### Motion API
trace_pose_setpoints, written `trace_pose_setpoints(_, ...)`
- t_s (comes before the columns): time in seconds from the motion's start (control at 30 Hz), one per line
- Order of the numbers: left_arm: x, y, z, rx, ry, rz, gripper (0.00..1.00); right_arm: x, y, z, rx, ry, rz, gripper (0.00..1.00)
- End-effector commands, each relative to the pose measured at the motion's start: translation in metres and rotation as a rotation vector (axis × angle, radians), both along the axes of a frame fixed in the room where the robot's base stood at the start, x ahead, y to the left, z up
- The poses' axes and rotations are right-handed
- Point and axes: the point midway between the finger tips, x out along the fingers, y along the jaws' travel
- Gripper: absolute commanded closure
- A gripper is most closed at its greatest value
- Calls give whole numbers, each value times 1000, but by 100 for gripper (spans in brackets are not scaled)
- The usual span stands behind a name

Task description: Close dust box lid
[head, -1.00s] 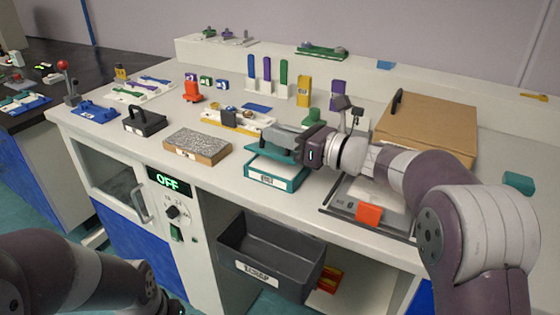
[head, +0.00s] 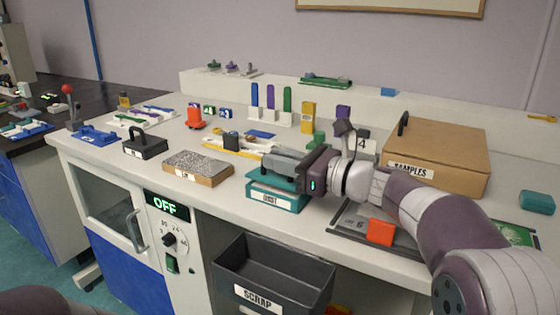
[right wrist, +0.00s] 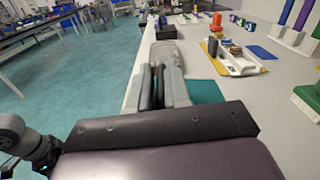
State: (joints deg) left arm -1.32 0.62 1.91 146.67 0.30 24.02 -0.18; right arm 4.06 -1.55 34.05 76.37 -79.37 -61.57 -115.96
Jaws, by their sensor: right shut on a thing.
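The teal dust box (head: 272,202), with a white "DUST" label, stands near the front edge of the bench in the head view. Its teal lid (head: 268,178) lies low over the box, partly hidden under my fingers; whether it is fully seated cannot be told. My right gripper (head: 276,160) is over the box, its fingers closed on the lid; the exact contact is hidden. In the right wrist view the fingers (right wrist: 163,80) are close together, with the teal lid (right wrist: 207,92) showing beside them. My left gripper is out of view.
A grey speckled block (head: 198,168) sits left of the box. A tray with an orange block (head: 380,232) lies to the right, with a cardboard "SAMPLES" box (head: 435,155) behind. A dark scrap bin (head: 272,275) is below the bench edge. Yellow and white holders (head: 235,145) stand behind.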

Motion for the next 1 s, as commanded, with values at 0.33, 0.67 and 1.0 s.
trace_pose_setpoints(0.33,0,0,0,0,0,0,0,0,-1,0,0,0,-1,62)
trace_pose_setpoints(0.67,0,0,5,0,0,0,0,-23,-37,1,0,1,-6,62)
trace_pose_setpoints(1.0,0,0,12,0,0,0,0,-64,-96,1,-1,0,-5,62)
